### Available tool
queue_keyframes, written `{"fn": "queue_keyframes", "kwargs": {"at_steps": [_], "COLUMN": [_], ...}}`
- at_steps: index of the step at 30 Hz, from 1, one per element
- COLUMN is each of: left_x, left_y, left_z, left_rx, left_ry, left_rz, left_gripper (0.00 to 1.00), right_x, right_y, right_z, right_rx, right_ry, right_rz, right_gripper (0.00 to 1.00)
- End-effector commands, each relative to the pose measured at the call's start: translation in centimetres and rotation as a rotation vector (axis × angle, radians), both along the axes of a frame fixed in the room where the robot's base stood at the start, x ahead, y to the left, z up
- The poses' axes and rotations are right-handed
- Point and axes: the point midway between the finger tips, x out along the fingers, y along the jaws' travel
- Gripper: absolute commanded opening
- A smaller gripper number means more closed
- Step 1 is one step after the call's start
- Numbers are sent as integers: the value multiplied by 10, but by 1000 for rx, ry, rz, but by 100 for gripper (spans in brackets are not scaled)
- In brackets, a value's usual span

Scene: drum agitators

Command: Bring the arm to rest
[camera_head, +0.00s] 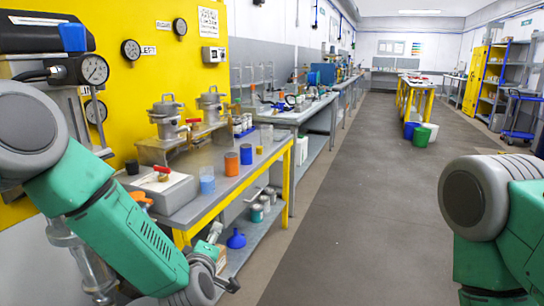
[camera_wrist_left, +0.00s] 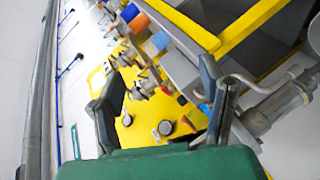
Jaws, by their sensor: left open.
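My left arm (camera_head: 120,225) comes in from the left, green with grey joints, and angles down in front of the workbench. Its wrist end (camera_head: 200,282) is low near the bottom edge. In the left wrist view my left gripper (camera_wrist_left: 160,100) shows two dark fingers spread wide apart. I see nothing held between them; the yellow panel and bench things show behind. My right arm (camera_head: 500,225) stands at the lower right, with only a grey joint and green links showing. My right gripper is out of view.
A grey workbench with a yellow edge (camera_head: 225,205) carries two metal drum agitators (camera_head: 165,117), an orange cup (camera_head: 231,163) and a blue cup (camera_head: 207,181). A yellow panel (camera_head: 140,100) with gauges stands behind. The grey floor aisle (camera_head: 365,200) is clear between my arms.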

Motion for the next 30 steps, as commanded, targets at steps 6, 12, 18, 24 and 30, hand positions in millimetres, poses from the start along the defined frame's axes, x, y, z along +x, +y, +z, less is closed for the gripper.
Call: {"fn": "queue_keyframes", "kwargs": {"at_steps": [6,12,18,24,30], "left_x": [-116,-245,-364,-421,-428], "left_y": [22,63,106,128,130], "left_z": [-127,-198,-221,-219,-218], "left_rx": [337,575,715,759,763], "left_ry": [377,707,982,1110,1125], "left_rz": [-295,-589,-861,-1005,-1023], "left_gripper": [64,64,64,64,64], "right_x": [0,0,0,0,0], "right_y": [0,0,0,0,0], "right_z": [0,0,0,0,0], "right_rx": [0,0,0,0,0], "right_ry": [0,0,0,0,0], "right_rz": [0,0,0,0,0], "right_gripper": [32,32,32,32,32]}}
